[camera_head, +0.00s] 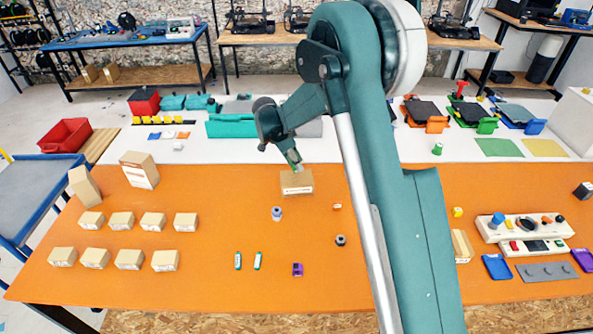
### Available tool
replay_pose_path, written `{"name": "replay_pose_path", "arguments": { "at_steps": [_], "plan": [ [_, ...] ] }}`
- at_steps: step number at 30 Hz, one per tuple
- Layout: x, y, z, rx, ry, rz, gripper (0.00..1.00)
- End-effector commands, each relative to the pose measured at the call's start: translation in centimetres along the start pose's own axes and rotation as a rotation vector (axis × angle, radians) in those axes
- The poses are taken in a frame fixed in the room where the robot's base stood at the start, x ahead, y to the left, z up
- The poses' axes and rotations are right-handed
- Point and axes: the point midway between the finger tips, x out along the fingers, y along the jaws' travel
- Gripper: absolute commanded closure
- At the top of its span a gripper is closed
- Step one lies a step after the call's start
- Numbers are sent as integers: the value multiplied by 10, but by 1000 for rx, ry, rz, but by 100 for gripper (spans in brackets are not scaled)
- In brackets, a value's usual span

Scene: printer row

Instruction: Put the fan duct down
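My gripper (294,163) points down just above a small cardboard box (297,183) at the back middle of the orange table. The gripper is small in view, and I cannot tell whether its fingers are open or shut, or whether they hold anything. I cannot pick out the fan duct with certainty. A small purple part (297,269) lies on the front middle of the table, well apart from the gripper. My arm hides a strip of the table to the right of the middle.
Several small boxes (121,222) stand in two rows at the left. Two green-and-white items (257,261), a white-and-blue bottle (277,213) and a dark round part (341,240) stand near the middle. A control panel (524,228) and a blue tray (496,267) are at the right.

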Motion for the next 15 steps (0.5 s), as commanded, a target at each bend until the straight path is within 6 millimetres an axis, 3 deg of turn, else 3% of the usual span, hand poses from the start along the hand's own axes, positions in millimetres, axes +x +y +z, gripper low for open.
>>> {"name": "replay_pose_path", "arguments": {
  "at_steps": [7,15],
  "plan": [
    [4,0,2,0,0,0,84],
    [29,0,12,0,0,0,84]
  ]
}}
